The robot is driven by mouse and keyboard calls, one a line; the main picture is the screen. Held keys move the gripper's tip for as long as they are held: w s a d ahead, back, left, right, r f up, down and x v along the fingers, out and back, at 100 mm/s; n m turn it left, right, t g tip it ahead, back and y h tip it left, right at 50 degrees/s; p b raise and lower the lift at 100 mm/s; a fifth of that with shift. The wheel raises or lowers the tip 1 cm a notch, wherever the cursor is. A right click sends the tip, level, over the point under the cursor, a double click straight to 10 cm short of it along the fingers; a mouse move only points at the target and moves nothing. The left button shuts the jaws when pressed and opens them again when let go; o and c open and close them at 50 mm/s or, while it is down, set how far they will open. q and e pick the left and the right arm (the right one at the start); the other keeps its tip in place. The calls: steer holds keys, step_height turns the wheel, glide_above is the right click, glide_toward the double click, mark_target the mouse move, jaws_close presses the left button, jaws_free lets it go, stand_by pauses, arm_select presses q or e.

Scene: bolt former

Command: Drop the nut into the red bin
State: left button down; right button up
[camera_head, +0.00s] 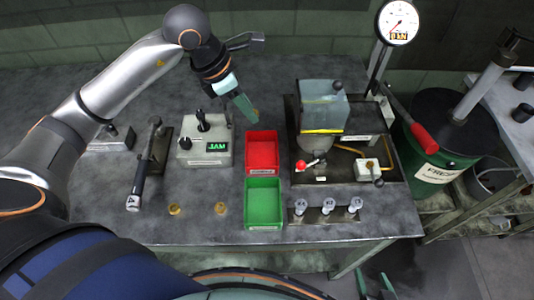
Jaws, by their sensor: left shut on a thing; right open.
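My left gripper (252,115) is above the back edge of the red bin (262,136), pointing down and to the right. It is shut on a small gold nut (256,113), of which only a bit shows at the fingertips. The red bin looks empty and stands directly behind an empty green bin (264,226). My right gripper (375,287) is low at the bottom edge, in front of the table, open and empty.
A control box (205,150) with a joystick stands left of the red bin. A machine (323,110) with a clear cover stands close on its right. Several bolts stand in a holder (325,215) at the front right. A dark green drum (435,150) is beyond the table's right edge.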

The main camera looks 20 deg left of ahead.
arm_select(q)
step_height(320, 180, down, 6)
steer(key=b, duration=0.3)
steer(key=shift+r, duration=0.25)
steer(key=c, duration=0.6)
jaws_free()
steer(key=shift+r, duration=0.1)
steer(key=shift+b+v, duration=0.3)
steer(key=shift+v, duration=5.9)
